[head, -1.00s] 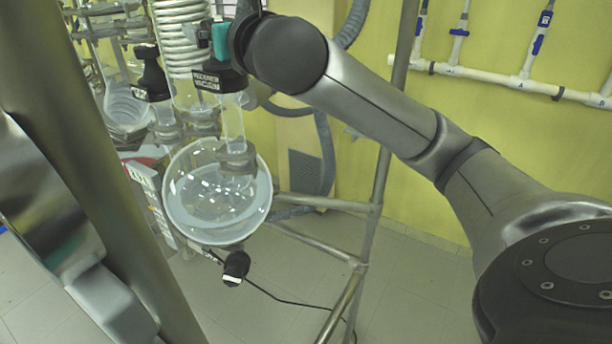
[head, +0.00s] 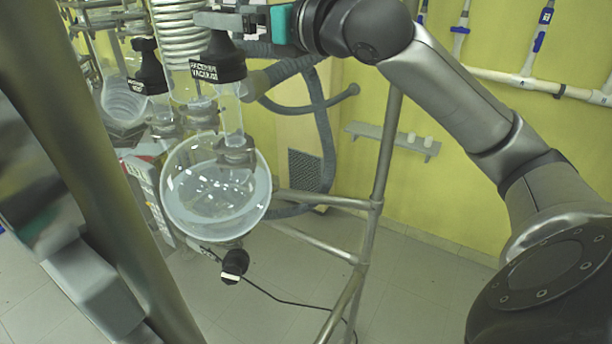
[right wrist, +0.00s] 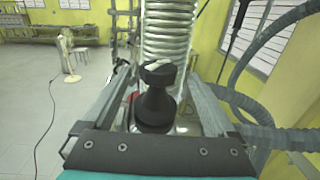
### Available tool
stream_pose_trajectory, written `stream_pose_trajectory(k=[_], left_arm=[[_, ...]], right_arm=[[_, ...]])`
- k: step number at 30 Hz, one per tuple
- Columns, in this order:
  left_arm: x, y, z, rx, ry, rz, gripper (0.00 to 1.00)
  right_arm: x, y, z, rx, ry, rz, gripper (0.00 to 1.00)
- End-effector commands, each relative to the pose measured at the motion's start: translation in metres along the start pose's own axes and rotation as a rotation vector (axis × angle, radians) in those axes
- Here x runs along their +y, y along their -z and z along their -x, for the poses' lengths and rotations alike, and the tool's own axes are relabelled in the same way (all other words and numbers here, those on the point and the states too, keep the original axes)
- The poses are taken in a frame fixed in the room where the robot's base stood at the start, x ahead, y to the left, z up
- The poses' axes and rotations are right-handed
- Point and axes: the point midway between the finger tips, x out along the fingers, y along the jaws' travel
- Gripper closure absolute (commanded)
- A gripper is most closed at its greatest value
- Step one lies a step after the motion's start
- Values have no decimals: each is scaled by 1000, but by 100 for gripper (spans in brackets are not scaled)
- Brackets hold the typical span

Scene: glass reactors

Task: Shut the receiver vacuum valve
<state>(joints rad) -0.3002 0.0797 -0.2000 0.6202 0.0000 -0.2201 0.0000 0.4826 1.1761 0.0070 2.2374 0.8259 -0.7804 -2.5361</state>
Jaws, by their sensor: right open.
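The receiver vacuum valve has a black handle (head: 219,60) with a white label reading "RECEIVER VACUUM". It stands on a glass neck above the round glass receiver flask (head: 215,195). My right gripper (head: 212,20) comes in from the right at the top of the handle, with its fingers pointing left. In the right wrist view the black handle (right wrist: 157,98) stands upright between the two open fingers (right wrist: 158,82), with a gap on each side. I cannot tell whether anything touches. The far finger is partly hidden in the head view.
A second black-handled valve (head: 149,72) stands close on the left. A metal coil (head: 180,35) rises behind. Frame posts (head: 378,170) and grey hoses (head: 325,135) stand to the right. A black drain knob (head: 234,263) hangs under the flask. The floor at the right is clear.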

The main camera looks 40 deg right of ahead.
Motion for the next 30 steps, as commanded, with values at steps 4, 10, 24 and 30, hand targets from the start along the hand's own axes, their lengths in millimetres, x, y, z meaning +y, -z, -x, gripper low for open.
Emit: stream_pose_trajectory(k=[4, 10, 24, 30], left_arm=[[0, -2, -17, 0, 0, 0, 18], [0, -3, -35, 0, 0, 0, 18], [1, -7, -75, 0, 0, 0, 18], [1, -8, -92, 0, 0, 0, 18]], right_arm=[[1, 5, 17, 5, 0, 7, 8], [0, 5, 33, 3, 2, 1, 8], [2, 3, 76, -2, -2, -1, 8], [1, 2, 107, -5, -1, -1, 8]])
